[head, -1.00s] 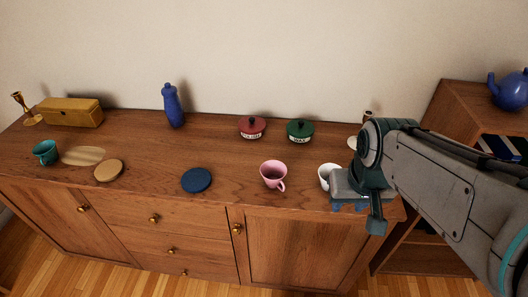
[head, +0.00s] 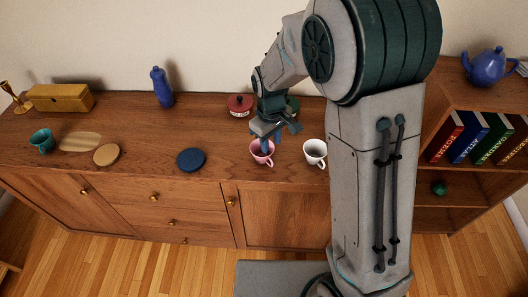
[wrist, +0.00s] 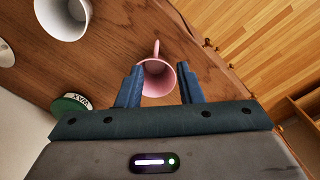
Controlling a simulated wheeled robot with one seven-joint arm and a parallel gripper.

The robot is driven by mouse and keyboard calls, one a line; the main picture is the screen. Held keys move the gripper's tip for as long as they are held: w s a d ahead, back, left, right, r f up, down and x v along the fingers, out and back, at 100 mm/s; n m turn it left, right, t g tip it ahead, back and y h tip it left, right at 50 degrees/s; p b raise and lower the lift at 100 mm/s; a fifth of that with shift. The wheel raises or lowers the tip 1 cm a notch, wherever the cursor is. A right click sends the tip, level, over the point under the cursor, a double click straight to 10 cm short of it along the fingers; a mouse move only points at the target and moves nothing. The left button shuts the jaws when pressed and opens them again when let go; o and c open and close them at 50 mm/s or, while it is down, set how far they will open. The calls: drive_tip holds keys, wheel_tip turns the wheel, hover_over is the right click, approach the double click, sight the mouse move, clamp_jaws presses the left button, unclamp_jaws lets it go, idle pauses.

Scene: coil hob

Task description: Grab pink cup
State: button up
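The pink cup (head: 261,154) stands upright near the front edge of the wooden cabinet top, its handle toward the front. My gripper (head: 268,146) is right above it, pointing down, with a finger overlapping the rim in the head view. In the wrist view, the pink cup (wrist: 158,80) shows between the two spread blue fingers of my gripper (wrist: 159,72). The left finger covers part of the rim. Whether either finger touches the cup is unclear.
A white cup (head: 315,152) stands close to the right of the pink cup.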

hover_over(272, 165)
wheel_tip(272, 165, down, 7)
drive_tip(key=shift+a+f+p, duration=0.1)
drive_tip(key=shift+p, duration=0.3)
drive_tip(key=shift+w+d+f+p, duration=0.1)
drive_tip(key=shift+f+p, duration=0.35)
drive_tip(key=shift+f, duration=0.85)
drive_tip(key=shift+w+d+f+p, duration=0.1)
drive_tip(key=shift+f+p, duration=0.3)
drive_tip(key=shift+f, duration=0.9)
clamp_jaws()
